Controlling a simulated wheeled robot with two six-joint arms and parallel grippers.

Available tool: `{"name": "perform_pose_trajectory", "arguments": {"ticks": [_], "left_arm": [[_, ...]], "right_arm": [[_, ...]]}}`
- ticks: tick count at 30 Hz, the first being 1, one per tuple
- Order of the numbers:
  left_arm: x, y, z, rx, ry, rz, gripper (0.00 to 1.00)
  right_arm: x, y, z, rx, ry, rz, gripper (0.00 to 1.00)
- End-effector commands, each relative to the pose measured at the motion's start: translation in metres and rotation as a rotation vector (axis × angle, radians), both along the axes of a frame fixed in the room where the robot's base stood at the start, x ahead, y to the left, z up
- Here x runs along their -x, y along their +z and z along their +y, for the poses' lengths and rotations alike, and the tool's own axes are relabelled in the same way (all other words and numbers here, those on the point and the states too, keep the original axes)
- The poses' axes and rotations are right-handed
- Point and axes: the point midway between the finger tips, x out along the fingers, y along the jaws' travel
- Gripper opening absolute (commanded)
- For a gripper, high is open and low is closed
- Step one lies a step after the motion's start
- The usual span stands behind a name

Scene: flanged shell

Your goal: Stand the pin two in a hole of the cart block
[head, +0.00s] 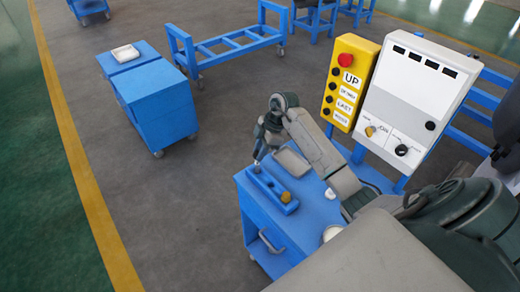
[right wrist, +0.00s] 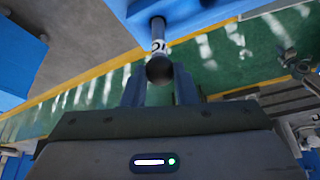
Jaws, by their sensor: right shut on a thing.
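My right gripper (head: 259,156) is over the left end of the blue cart block (head: 268,188) in the head view. It is shut on a pin (head: 256,169), which points down at the block. In the right wrist view the pin (right wrist: 158,48) is a grey shaft with a white marked band and a dark round end, between the two fingers of the right gripper (right wrist: 160,88). Its far end meets a blue surface; I cannot tell whether it is inside a hole. A yellow-topped piece (head: 286,197) stands at the block's other end. My left gripper is not in view.
The block lies on a blue cart (head: 312,214) with a grey tray (head: 291,162) behind it and a round white item (head: 331,233) near my arm. A yellow button box (head: 350,82) and white control panel (head: 415,100) stand behind. Another blue cabinet (head: 155,100) is at left.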

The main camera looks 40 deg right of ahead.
Motion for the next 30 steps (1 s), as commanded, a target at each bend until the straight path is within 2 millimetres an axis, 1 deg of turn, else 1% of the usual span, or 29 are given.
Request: {"name": "perform_pose_trajectory", "arguments": {"ticks": [25,26,27,29,30], "left_arm": [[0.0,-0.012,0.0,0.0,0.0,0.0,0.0],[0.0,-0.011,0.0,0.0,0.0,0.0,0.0],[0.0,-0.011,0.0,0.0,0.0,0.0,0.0],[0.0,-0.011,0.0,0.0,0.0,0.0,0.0],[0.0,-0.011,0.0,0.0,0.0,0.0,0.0]], "right_arm": [[0.0,-0.022,0.0,0.0,0.001,0.0,0.0],[0.0,-0.021,0.0,0.0,0.001,0.0,0.3],[0.0,-0.021,0.0,0.0,0.001,0.0,0.38],[0.0,-0.021,0.0,0.0,0.001,0.0,0.49],[0.0,-0.021,0.0,0.0,0.001,0.0,0.51]]}}
